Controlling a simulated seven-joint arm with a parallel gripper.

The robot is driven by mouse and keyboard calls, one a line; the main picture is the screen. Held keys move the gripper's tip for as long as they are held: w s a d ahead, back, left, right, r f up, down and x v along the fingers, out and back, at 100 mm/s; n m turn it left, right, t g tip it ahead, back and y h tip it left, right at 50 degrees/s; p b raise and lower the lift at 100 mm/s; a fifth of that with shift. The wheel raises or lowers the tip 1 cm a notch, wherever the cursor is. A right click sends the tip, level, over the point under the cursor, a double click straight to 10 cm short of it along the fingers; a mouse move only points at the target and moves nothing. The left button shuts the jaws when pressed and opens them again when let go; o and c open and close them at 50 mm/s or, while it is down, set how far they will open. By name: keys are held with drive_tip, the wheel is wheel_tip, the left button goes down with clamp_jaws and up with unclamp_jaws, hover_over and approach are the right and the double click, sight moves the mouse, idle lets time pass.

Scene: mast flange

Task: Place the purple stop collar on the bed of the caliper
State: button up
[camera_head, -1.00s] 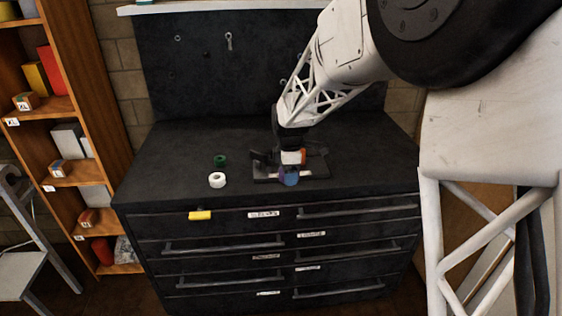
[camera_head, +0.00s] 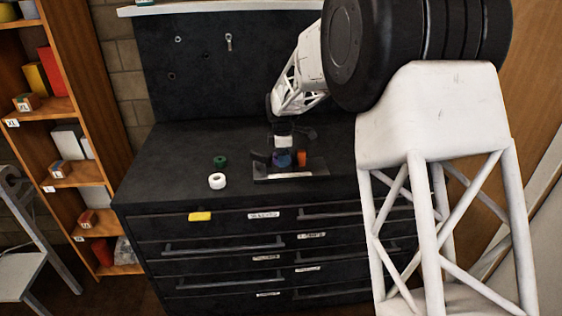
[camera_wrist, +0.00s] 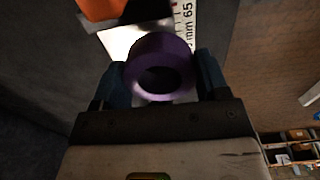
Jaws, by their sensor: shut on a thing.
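The purple stop collar (camera_wrist: 142,82) is a ring held between the blue fingers of my gripper (camera_wrist: 163,72) in the wrist view. In the head view the purple collar (camera_head: 279,161) is a small dark patch below my gripper (camera_head: 283,153). The dark caliper (camera_head: 262,176) lies on the cabinet top, with a pale scale strip along its front. In the wrist view its scale (camera_wrist: 187,22), with mm figures, shows just beyond the collar. The collar is over or close beside the caliper; I cannot tell whether it touches the bed.
An orange piece (camera_head: 302,158) stands at the caliper, right of the collar. A white ring (camera_head: 217,181) and a green ring (camera_head: 220,162) lie to the left on the cabinet top (camera_head: 165,165). A yellow piece (camera_head: 200,216) is at the cabinet's front. A pegboard stands behind.

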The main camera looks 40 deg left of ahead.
drive_tip(key=shift+w+a+f, duration=0.1)
drive_tip(key=shift+w+a, duration=0.65)
drive_tip(key=shift+a, duration=0.1)
drive_tip(key=shift+f, duration=1.75)
drive_tip(key=shift+f, duration=0.15)
drive_tip(key=o, duration=1)
wheel_tip(320, 180, up, 12)
drive_tip(key=shift+r, duration=0.15)
